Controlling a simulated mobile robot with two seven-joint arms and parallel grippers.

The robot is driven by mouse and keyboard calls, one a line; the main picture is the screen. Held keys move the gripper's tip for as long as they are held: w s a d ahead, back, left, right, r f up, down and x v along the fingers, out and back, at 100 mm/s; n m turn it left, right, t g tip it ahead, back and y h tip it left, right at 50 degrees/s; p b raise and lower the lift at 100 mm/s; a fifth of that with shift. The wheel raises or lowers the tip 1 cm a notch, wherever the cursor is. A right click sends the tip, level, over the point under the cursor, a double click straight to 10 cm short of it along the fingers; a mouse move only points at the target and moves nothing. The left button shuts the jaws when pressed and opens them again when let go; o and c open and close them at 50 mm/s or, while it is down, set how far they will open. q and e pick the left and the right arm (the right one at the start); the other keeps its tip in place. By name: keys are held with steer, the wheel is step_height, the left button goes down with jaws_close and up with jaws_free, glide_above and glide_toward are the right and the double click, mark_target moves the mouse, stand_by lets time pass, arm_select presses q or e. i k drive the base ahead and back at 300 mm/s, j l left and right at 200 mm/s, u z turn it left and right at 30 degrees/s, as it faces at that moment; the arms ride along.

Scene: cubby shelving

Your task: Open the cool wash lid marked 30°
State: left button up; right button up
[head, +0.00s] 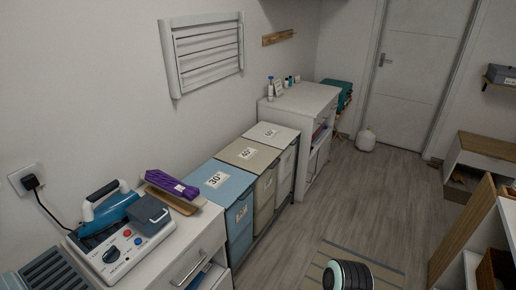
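The cool wash lid (208,173) is the light blue top marked 30° on the nearest of three laundry bins standing in a row along the left wall. It lies flat and looks closed. Its blue bin front (239,232) faces right and carries a small label. The lid's near edge is next to the white cabinet in the foreground. Neither of my grippers shows in the head view.
A beige lid (241,156) and a white lid (269,133) follow behind, both closed. A steam iron (115,210) and a purple bundle (172,186) sit on the near white cabinet (206,222). The wooden floor (345,200) right of the bins is clear beyond a striped mat (318,273).

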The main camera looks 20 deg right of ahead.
mark_target(221, 184)
steer(key=i+l+z, duration=0.1)
steer(key=i+l, duration=0.35)
steer(key=l, duration=0.25)
steer(key=i+l+z, duration=0.1)
steer(key=i+l, duration=0.4)
steer(key=l, duration=0.15)
